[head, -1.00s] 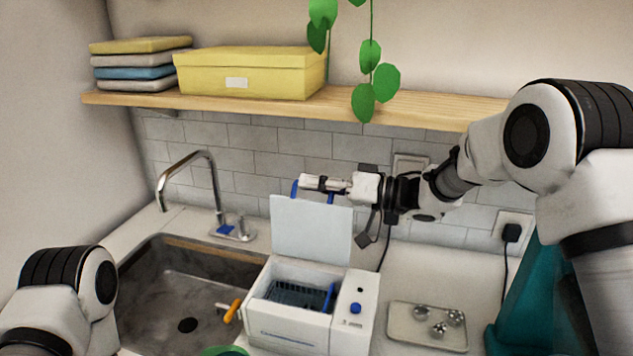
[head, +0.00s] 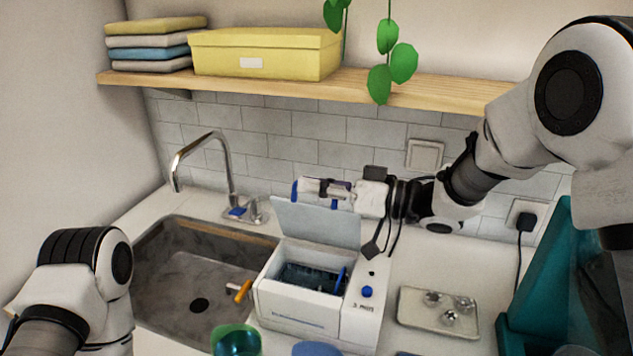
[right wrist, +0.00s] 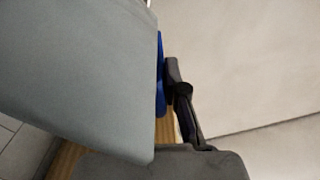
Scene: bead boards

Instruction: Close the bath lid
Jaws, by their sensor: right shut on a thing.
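The bath is a white box (head: 300,318) on the counter beside the sink, with a dark basket (head: 310,276) inside. Its pale lid (head: 312,222) is raised and leans over the back of the open box. A blue handle (head: 296,191) shows at the lid's top edge, partly hidden by my right gripper (head: 322,189). My right gripper is shut on the lid at this handle. In the right wrist view the lid (right wrist: 75,75) fills the left side, with a blue part beside a dark finger. My left arm shows at lower left, but its gripper is out of view.
A metal tray with small parts (head: 438,309) lies right of the bath. A sink (head: 180,275) with a faucet (head: 222,165) is left. A teal object (head: 545,280) stands at far right, a green cup (head: 236,340) in front. A shelf (head: 390,88) hangs above.

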